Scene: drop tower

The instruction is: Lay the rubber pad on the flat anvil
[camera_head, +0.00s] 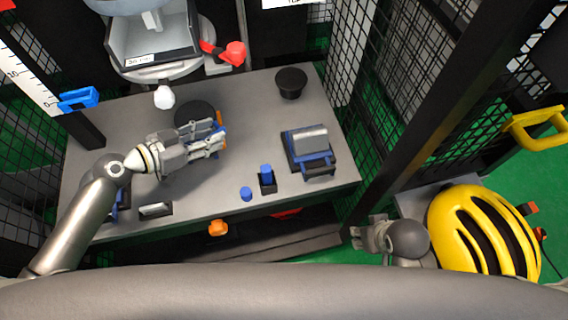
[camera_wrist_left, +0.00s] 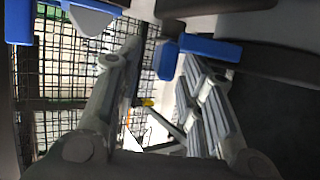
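A dark round disc (camera_head: 193,110) lies on the grey bench, just behind my left gripper, which partly covers it. A separate black round piece with a wide flat top (camera_head: 291,80) stands at the back right of the bench. I cannot tell which is the flat anvil, and I cannot make out the rubber pad for sure. My left gripper (camera_head: 222,137) is over the bench middle, fingers pointing right. The left wrist view shows its fingers (camera_wrist_left: 157,55) apart, with a blue part (camera_wrist_left: 168,60) near one tip. My right gripper (camera_head: 360,238) is off the bench's front right corner, its fingers unclear.
A blue and black box with a grey top (camera_head: 308,135) sits at the bench's right. Small blue pieces (camera_head: 246,194) (camera_head: 266,171) stand near the front edge. A white rounded tip (camera_head: 164,97) hangs behind my left gripper. Black mesh fencing (camera_head: 392,75) rises at the right.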

